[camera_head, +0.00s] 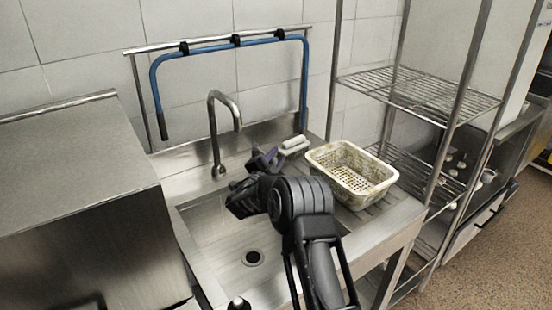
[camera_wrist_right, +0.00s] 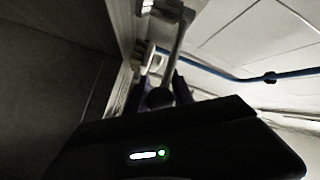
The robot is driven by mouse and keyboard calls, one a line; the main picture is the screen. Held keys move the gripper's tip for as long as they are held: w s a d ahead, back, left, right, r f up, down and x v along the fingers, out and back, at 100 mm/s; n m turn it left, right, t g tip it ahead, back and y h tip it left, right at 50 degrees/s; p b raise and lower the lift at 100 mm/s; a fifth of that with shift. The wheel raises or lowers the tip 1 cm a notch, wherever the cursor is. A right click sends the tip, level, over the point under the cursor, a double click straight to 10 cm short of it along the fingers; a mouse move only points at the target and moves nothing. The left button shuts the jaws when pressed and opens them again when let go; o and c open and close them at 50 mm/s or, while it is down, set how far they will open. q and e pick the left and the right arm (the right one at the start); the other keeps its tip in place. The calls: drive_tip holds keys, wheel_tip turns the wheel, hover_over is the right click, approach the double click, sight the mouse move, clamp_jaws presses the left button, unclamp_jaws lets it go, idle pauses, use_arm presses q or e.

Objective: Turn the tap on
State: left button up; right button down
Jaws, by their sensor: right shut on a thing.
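The tap (camera_head: 218,168) is a grey metal gooseneck that rises from the back ledge of a steel sink (camera_head: 215,222). Its spout bends over to the right. The gripper hides most of that part in the head view. Whether water runs cannot be seen. My left gripper is not in view.
A dirty white perforated basket (camera_head: 352,188) stands on the drainboard to the right. A small white item (camera_head: 294,144) lies behind the gripper. A blue hose (camera_head: 232,44) hangs along a rail above. A steel cabinet (camera_head: 75,190) is at left, and wire shelving (camera_head: 420,95) at right.

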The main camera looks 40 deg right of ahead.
drive_tip(key=shift+f, duration=0.1)
drive_tip(key=d+n+t+y+b, duration=0.1)
drive_tip(key=b, duration=0.1)
drive_tip(key=d+n+t+y+b, duration=0.1)
drive_tip(key=t+b, duration=0.1)
drive_tip(key=b, duration=0.1)
drive_tip(key=shift+w+f+b, duration=0.15)
drive_tip(key=shift+f+b, duration=0.05)
drive_tip(key=shift+b, duration=0.1)
drive_tip(key=shift+w+d+r+n+t, duration=0.1)
drive_tip(key=shift+r+n+t, duration=0.15)
drive_tip(key=shift+n, duration=0.25)
drive_tip(key=shift+y, duration=0.3)
drive_tip(key=c, duration=1.1)
unclamp_jaws()
drive_tip(key=b+v, duration=0.1)
drive_tip(key=v, duration=0.6)
drive_tip(key=shift+s+a, duration=0.25)
drive_tip(key=shift+a, duration=0.05)
drive_tip(key=shift+c, duration=0.2)
